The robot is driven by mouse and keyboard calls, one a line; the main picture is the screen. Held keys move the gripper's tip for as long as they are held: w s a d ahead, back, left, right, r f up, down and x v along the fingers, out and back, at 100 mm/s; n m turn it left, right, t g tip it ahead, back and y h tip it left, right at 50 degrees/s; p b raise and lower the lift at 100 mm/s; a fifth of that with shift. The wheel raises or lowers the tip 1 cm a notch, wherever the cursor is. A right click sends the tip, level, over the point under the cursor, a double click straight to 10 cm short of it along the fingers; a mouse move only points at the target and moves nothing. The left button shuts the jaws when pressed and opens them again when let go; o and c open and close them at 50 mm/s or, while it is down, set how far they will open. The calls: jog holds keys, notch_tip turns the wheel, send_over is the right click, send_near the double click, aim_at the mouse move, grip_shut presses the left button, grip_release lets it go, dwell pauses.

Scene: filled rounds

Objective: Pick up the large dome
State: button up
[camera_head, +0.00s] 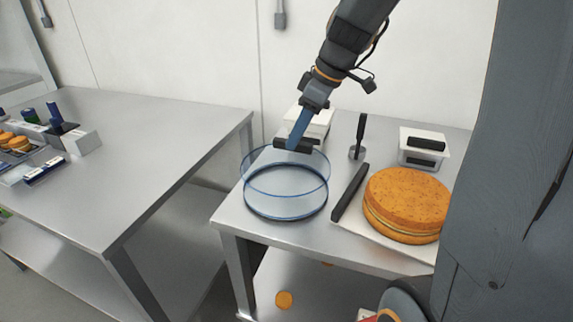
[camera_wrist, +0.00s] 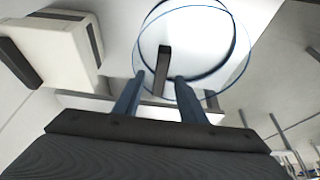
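The large dome (camera_head: 286,187) is a clear, round, straight-sided cover with blue-tinted edges. It stands upright on the near left corner of the right-hand steel table. A dark bar handle (camera_head: 291,146) sits on its top. My gripper (camera_head: 297,140) reaches down from above with blue fingers at the handle. In the wrist view the dome (camera_wrist: 207,38) fills the upper middle, and the handle (camera_wrist: 162,70) lies between my two spread fingertips (camera_wrist: 160,78). Gaps show on both sides of the handle, so the gripper is open. Whether either finger touches it is hard to tell.
Right of the dome, a layered orange-brown cake (camera_head: 407,203) sits on a white board with a dark bar (camera_head: 350,192) beside it. A white box with a black handle (camera_head: 424,147) and an upright dark-handled tool (camera_head: 359,138) stand behind. Another steel table (camera_head: 150,140) is at left.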

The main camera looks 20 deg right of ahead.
jog(key=shift+w+a+f, duration=0.15)
jog(key=shift+a+f, duration=0.1)
jog(key=shift+f, duration=0.4)
jog(key=shift+f, duration=0.15)
grip_shut()
